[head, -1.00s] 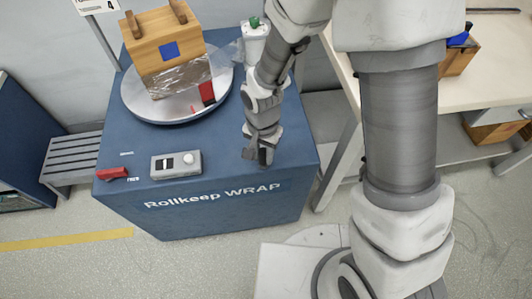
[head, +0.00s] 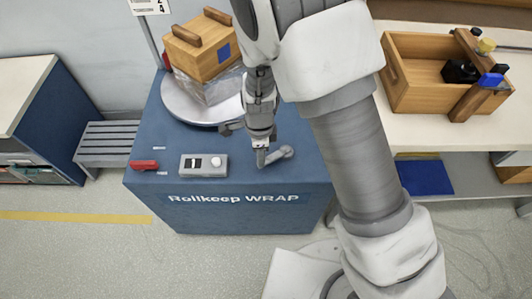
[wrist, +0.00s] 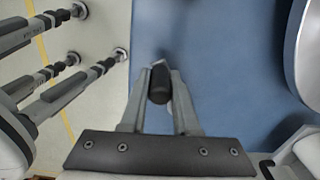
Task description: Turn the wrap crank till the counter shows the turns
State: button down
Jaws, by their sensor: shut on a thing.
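The wrap machine (head: 245,215) is a blue cabinet with "Rollkeep WRAP" on its front. The grey crank arm (head: 278,155) lies on its top at the right front. My gripper (head: 261,163) is at the crank's left end, shut on the black crank knob (wrist: 160,84), which shows between the fingers in the wrist view.
A red part (head: 144,165) lies at the cabinet's left front corner. A grey slatted bench (head: 104,142) stands to the left. A bench with a wooden tray (head: 415,100) is at the right, behind my arm.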

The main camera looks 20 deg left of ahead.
jog(key=m+p, duration=0.1)
jog(key=w+a+m+p, duration=0.2)
jog(key=shift+w+r+m, duration=0.25)
jog(key=shift+m, duration=0.05)
jog(key=shift+w+a+f+m+p, duration=0.1)
jog(key=shift+w+f+m+p, duration=0.05)
jog(key=shift+w+m+p, duration=0.45)
jog(key=shift+w+a+f+m+p, duration=0.1)
jog(key=shift+w+m+p, duration=0.3)
jog(key=shift+m, duration=0.3)
jog(key=shift+d, duration=0.1)
jog(key=c, duration=0.6)
grip_release()
jog(key=shift+s, duration=0.1)
jog(key=shift+c, duration=0.2)
jog(key=shift+r, duration=0.35)
notch_tip(320, 180, up, 17)
jog(key=p, duration=0.3)
jog(key=shift+f+p, duration=0.15)
jog(key=shift+p, duration=0.25)
